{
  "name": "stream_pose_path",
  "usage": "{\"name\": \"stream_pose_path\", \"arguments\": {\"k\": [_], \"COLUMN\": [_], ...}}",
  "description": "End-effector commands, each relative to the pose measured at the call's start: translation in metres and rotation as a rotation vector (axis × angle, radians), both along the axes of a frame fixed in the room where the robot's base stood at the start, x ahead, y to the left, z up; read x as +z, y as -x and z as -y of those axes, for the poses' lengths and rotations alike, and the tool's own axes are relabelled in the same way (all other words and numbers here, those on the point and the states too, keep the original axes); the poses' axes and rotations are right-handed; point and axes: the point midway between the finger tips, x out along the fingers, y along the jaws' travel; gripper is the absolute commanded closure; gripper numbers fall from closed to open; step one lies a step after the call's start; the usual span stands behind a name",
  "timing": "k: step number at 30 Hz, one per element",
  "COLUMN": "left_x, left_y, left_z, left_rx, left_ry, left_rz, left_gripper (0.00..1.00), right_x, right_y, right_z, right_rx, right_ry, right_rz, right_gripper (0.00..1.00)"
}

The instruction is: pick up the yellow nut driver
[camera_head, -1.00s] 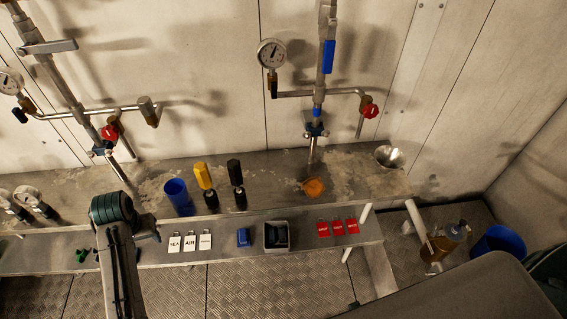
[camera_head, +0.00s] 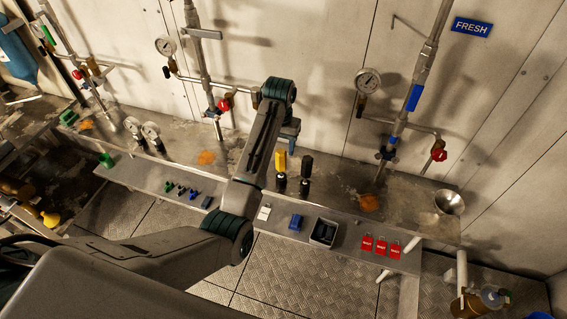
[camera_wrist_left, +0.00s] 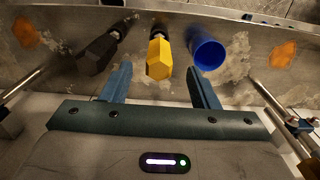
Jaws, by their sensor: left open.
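The yellow nut driver (camera_head: 281,161) stands upright on the upper bench shelf, its yellow hexagonal handle on top and a dark lower part below. My left gripper (camera_head: 290,134) is just above and beside it, fingers pointing down. In the left wrist view the yellow handle (camera_wrist_left: 159,58) shows centred just beyond the gap between the two blue fingertips of my left gripper (camera_wrist_left: 160,76), which is open and empty. I cannot tell whether any finger touches the handle. My right gripper is out of view.
A black-handled driver (camera_head: 306,167) stands close on one side, and a blue cup (camera_wrist_left: 207,52) on the other. The lower shelf holds a white tag (camera_head: 264,212), a blue block (camera_head: 296,222), a grey box (camera_head: 324,232) and red tags (camera_head: 381,246). Pipes with gauges (camera_head: 368,81) rise behind.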

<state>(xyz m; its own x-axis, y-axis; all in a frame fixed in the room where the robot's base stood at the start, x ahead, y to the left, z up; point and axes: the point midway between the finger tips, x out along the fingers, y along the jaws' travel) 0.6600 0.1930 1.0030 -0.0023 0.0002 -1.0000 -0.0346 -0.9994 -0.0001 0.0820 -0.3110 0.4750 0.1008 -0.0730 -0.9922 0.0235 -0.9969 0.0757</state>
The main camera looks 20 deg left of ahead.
Motion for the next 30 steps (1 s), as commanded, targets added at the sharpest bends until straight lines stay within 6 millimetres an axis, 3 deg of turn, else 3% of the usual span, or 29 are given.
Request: {"name": "stream_pose_path", "arguments": {"k": [21,29,30], "left_x": [-0.077,-0.081,-0.081], "left_y": [-0.004,-0.004,-0.004], "left_z": [0.001,0.001,0.001], "left_rx": [0.001,0.001,0.001], "left_ry": [0.0,0.0,0.0], "left_rz": [0.0,0.001,0.001], "left_gripper": [0.45,0.45,0.51], "right_x": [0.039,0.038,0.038], "right_y": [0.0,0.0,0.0], "right_z": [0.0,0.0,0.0], "right_rx": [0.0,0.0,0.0], "right_ry": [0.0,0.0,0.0], "right_rz": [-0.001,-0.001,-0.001], "right_gripper": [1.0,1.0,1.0]}}
